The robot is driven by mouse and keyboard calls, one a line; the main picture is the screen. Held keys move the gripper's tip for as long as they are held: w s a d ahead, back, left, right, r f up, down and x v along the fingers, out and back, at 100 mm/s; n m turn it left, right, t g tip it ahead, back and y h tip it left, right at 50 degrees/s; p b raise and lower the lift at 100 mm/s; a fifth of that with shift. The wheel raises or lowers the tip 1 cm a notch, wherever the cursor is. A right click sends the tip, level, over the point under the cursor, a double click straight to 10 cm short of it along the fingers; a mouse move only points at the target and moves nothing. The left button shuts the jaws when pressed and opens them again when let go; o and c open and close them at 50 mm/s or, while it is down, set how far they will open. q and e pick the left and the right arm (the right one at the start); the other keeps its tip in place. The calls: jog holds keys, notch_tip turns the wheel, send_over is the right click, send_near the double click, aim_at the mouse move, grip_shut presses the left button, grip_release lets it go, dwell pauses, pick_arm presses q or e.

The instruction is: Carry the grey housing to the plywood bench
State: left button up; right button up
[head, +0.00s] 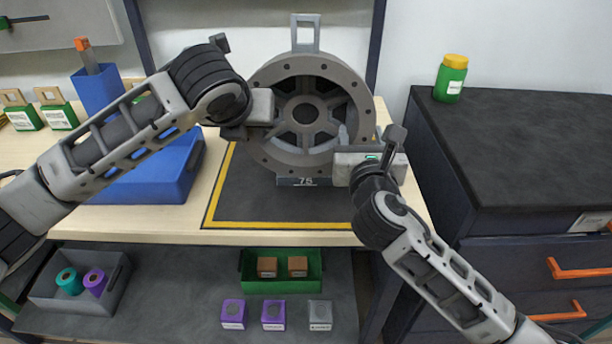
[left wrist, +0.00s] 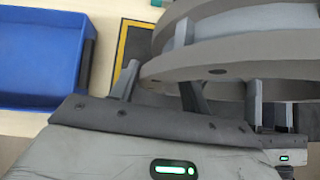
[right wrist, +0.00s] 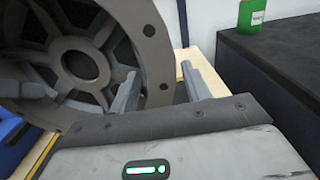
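The grey housing (head: 268,148) is a large round flanged casting with spokes, a central hub and a loop handle on top. It stands upright on a dark, yellow-edged mat (head: 232,205) on the plywood bench (head: 120,222). My left gripper (head: 272,122) is at its left side; in the left wrist view its fingers (left wrist: 158,82) are apart, one partly hidden by the flange (left wrist: 225,68). My right gripper (head: 345,140) is at its right rim. In the right wrist view its fingers (right wrist: 160,72) are spread, with the rim (right wrist: 158,45) behind them. I cannot tell whether either touches the housing.
A blue tray (head: 165,185) and a blue bin (head: 98,90) are left on the bench. A dark cabinet (head: 520,150) with a green jar (head: 450,82) stands close on the right. A lower shelf (head: 190,275) holds a green tray (head: 284,286) and small blocks.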

jog(key=shift+s+a+r, duration=0.1)
pick_arm(q)
jog(key=v, duration=1.2)
pick_arm(e)
jog(key=s, duration=1.2)
jog(key=shift+a, duration=0.1)
